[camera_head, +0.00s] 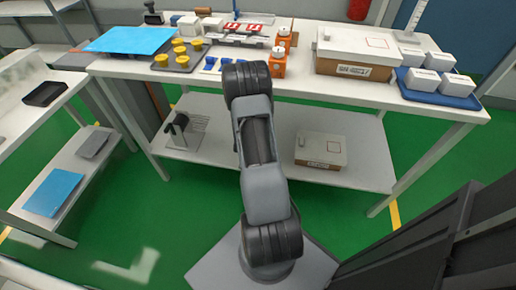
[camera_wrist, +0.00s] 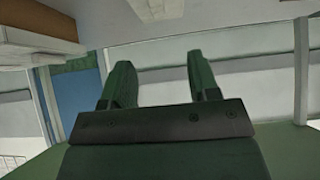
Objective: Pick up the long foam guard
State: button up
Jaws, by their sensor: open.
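I cannot pick out a long foam guard with certainty in either view. My gripper (camera_wrist: 158,76) shows in the wrist view with its two dark green fingers apart and nothing between them. In the camera_head view my arm rises through the middle of the picture and hides the gripper and part of the white worktable (camera_head: 330,88) behind it. A short brown roll (camera_head: 203,11) lies at the back of the worktable; its kind is unclear.
The worktable bears a blue mat (camera_head: 130,40), yellow knobs on a grey tray (camera_head: 160,64), orange blocks (camera_head: 279,66), a cardboard box (camera_head: 352,68) and a blue tray (camera_head: 470,101) of white boxes. Its lower shelf (camera_head: 368,150) holds another box (camera_head: 320,149). A side table (camera_head: 30,115) stands left.

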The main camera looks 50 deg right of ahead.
jog(key=x, duration=0.2)
jog(key=b+x, duration=0.1)
jog(key=x, duration=0.2)
jog(key=b+x, duration=0.1)
jog(key=x, duration=0.1)
jog(key=shift+s+d+f, duration=0.15)
jog(key=shift+s+f, duration=0.1)
jog(key=shift+f, duration=0.15)
jog(key=shift+b+x, duration=1.45)
jog(key=shift+x, duration=1.7)
jog(key=shift+w, duration=0.15)
jog(key=c, duration=1)
jog(key=shift+r, duration=0.2)
